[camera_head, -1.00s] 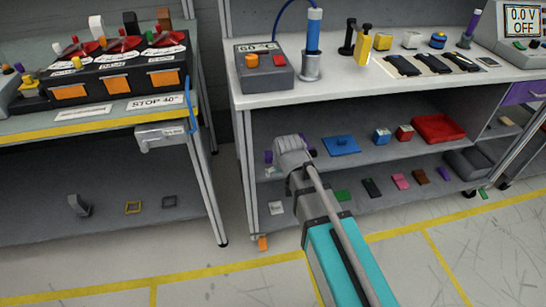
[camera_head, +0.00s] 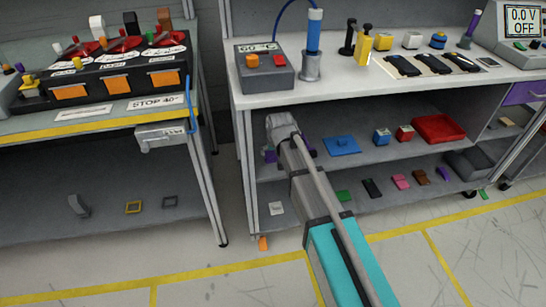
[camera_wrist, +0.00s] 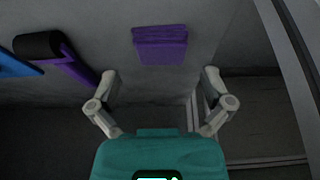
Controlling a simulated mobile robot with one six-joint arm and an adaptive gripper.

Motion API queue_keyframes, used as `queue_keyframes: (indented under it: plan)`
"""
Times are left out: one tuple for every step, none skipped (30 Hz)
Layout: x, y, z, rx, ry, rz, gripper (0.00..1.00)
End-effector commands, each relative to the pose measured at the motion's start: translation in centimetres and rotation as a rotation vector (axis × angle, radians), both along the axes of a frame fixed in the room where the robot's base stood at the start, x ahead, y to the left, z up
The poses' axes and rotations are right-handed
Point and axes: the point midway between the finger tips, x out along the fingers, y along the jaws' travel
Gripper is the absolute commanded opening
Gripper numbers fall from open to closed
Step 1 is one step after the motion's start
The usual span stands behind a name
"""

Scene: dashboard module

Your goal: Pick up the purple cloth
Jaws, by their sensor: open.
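The purple cloth (camera_wrist: 160,45) lies as a flat folded rectangle on a grey shelf, at the top centre of the wrist view. My gripper (camera_wrist: 159,78) is open and empty, with its fingers wide apart on either side below the cloth in that view. The cloth is apart from both fingers. My fingers are hidden in that view.
A purple item with a black end (camera_wrist: 68,62) and a blue edge (camera_wrist: 15,66) lie left in the wrist view. A bench leg (camera_head: 247,170) stands left of my arm. The white bench top (camera_head: 340,92) is overhead.

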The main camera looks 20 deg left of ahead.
Motion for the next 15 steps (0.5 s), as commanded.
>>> queue_keyframes:
  plan:
    - [0.0, 0.0, 0.0, 0.0, 0.0, 0.0, 1.0]
    - [0.0, 0.0, 0.0, 0.0, 0.0, 0.0, 1.0]
    - [0.0, 0.0, 0.0, 0.0, 0.0, 0.0, 1.0]
    - [0.0, 0.0, 0.0, 0.0, 0.0, 0.0, 1.0]
    - [0.0, 0.0, 0.0, 0.0, 0.0, 0.0, 1.0]
    - [0.0, 0.0, 0.0, 0.0, 0.0, 0.0, 1.0]
    - [0.0, 0.0, 0.0, 0.0, 0.0, 0.0, 1.0]
    - [0.1, 0.0, 0.0, 0.0, 0.0, 0.0, 1.0]
    - [0.2, 0.1, 0.0, 0.0, 0.0, 0.0, 1.0]
    - [0.3, 0.2, 0.0, 0.0, 0.0, 0.0, 1.0]
    - [0.5, 0.3, 0.0, 0.0, 0.0, 0.0, 1.0]
    - [0.8, 0.4, 0.0, 0.0, 0.0, 0.0, 1.0]
    - [1.0, 0.6, 0.0, 0.0, 0.0, 0.0, 1.0]
    - [1.3, 0.8, 0.0, 0.0, 0.0, 0.0, 1.0]
    - [1.7, 1.0, -0.1, 0.0, 0.0, 0.0, 1.0]
